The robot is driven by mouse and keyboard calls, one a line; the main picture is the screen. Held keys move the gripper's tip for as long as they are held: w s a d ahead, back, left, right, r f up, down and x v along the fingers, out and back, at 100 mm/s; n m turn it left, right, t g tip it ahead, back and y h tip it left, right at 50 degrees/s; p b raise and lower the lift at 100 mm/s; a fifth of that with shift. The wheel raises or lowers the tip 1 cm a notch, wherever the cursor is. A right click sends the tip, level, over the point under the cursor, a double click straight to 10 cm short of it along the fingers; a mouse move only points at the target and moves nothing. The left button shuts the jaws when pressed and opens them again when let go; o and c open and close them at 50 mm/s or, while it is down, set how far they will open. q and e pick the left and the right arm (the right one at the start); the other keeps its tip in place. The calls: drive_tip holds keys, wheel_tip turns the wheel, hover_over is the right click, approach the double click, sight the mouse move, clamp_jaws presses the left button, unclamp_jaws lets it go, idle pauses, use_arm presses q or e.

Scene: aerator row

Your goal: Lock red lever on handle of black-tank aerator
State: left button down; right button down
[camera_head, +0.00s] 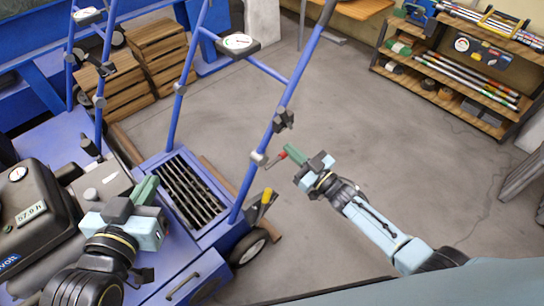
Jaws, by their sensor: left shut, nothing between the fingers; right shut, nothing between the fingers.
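The black-tank aerator stands at the lower left, with its black tank (28,222) and blue handle tubes (248,182). The red lever (282,155) sticks out to the right from a silver clamp (259,158) on the right handle tube. My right gripper (291,154) is shut and empty. Its green fingertips are right beside the lever's red end; I cannot tell whether they touch. My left gripper (146,187) is shut and empty, above the aerator body between the tank and the slatted grille (188,190).
A yellow-handled lever (266,198) stands below the clamp, near the wheel (248,247). A gauge panel (238,43) sits on the upper handle. Wooden crates (160,50) are behind, and a shelf rack (455,85) is at the far right. The floor between is clear.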

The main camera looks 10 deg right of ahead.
use_arm(q)
drive_tip(key=shift+w+d+r, duration=0.1)
drive_tip(key=shift+r, duration=0.15)
use_arm(e)
drive_tip(key=shift+f, duration=0.1)
idle(0.3)
